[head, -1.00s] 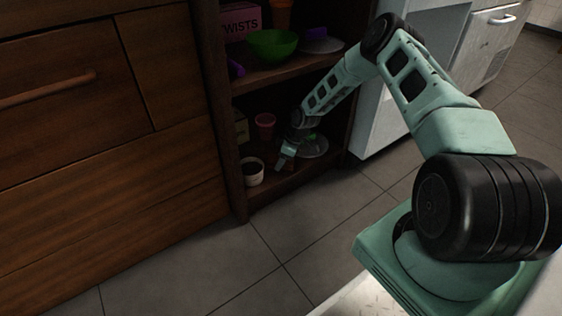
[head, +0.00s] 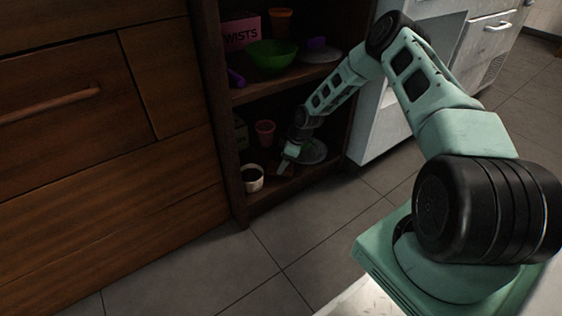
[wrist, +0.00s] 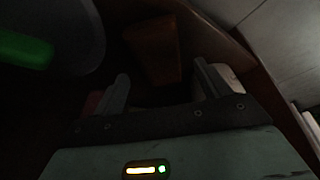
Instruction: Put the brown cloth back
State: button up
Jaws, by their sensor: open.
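My gripper (head: 287,164) is inside the lower compartment of the dark wooden shelf. In the wrist view my gripper (wrist: 162,76) is open, with nothing visible between its fingers. A dim brown patch, seemingly the brown cloth (wrist: 155,48), lies ahead of and between the fingertips, apparently flat on the shelf floor. I cannot tell whether the fingers touch it. In the head view the cloth is mostly hidden by my gripper and shadow.
A white cup with dark contents (head: 252,180) stands left of my gripper, near the shelf's front edge. A red cup (head: 265,132) is behind. A grey lid (head: 314,151) lies to the right; its green handle (wrist: 25,48) shows in the wrist view. The upper shelf holds a green bowl (head: 272,57).

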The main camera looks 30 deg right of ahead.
aim_at(288, 167)
jog(key=p+v, duration=0.1)
jog(key=v, duration=0.3)
jog(key=shift+r+p, duration=0.25)
jog(key=shift+p, duration=0.1)
jog(key=shift+s+f, duration=0.1)
jog(key=shift+s, duration=0.05)
